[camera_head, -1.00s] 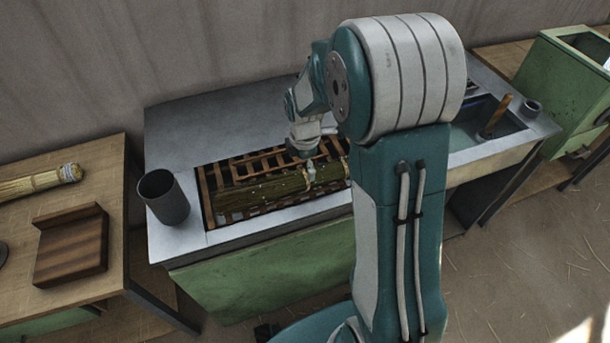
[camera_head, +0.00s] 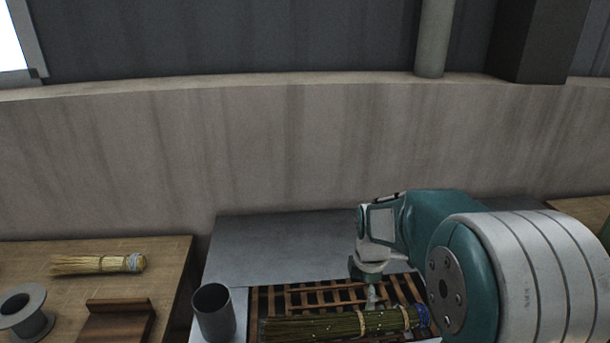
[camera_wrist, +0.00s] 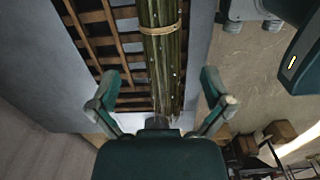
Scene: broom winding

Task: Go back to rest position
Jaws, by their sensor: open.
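In the head view my gripper (camera_head: 371,296) is above the wooden grate, just behind a green bundle of stalks (camera_head: 335,326). The bundle lies across the grate, with tan ties and a blue binding at its right end. The bundle also shows in the wrist view (camera_wrist: 162,60), running away from the gripper, one end close to the fingers. I cannot tell from the head view how high the gripper is above it.
The metal bench (camera_head: 275,245) holds the wooden grate (camera_head: 300,297) and a dark cup (camera_head: 213,312). On the left table lie a straw brush (camera_head: 97,264), a grey spool (camera_head: 25,314) and a brown wooden block (camera_head: 118,320). A wall (camera_head: 250,150) stands behind.

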